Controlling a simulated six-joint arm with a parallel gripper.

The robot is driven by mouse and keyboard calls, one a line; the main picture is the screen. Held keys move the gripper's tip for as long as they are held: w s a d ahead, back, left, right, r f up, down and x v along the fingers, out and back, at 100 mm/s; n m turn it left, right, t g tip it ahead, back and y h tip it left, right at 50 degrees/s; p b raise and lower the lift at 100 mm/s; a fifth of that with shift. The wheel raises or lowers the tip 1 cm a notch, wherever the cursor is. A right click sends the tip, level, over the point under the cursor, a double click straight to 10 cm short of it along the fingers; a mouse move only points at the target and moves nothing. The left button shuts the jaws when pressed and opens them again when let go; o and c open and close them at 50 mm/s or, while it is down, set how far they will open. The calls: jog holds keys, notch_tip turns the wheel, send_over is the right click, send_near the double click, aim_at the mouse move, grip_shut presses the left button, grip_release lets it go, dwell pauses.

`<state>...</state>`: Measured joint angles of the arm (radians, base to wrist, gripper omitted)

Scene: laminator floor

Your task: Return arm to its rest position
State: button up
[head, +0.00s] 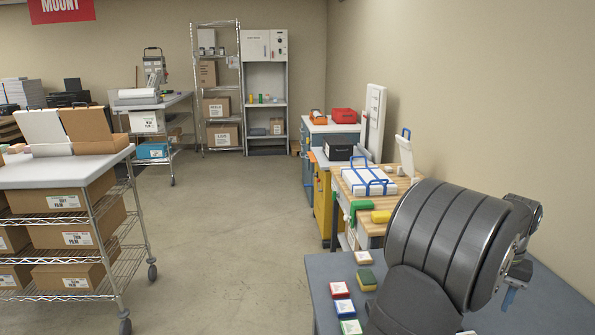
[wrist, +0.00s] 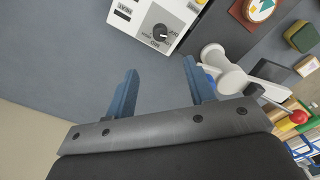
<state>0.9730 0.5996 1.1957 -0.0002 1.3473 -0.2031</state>
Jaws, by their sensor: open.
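My arm's thick dark links fill the right foreground of the head view, folded over a blue-grey bench (head: 550,300). My gripper (wrist: 160,88) is in the wrist view with its two blue fingers spread apart and nothing between them. A blue finger also shows low at the right of the head view, beyond the dark link. In the wrist view a white box with a black dial (wrist: 160,33) lies past the fingertips, apart from them. A white rounded part (wrist: 225,72) is close to the right finger; I cannot tell whether they touch.
A wooden-topped cart (head: 400,208) with a blue-handled white case (head: 368,181) stands beyond. A wire shelf cart (head: 80,172) is at left. The floor between is clear.

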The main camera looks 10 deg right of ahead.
notch_tip(320, 180, down, 15)
jog(key=shift+r, duration=0.2)
dwell(0.4)
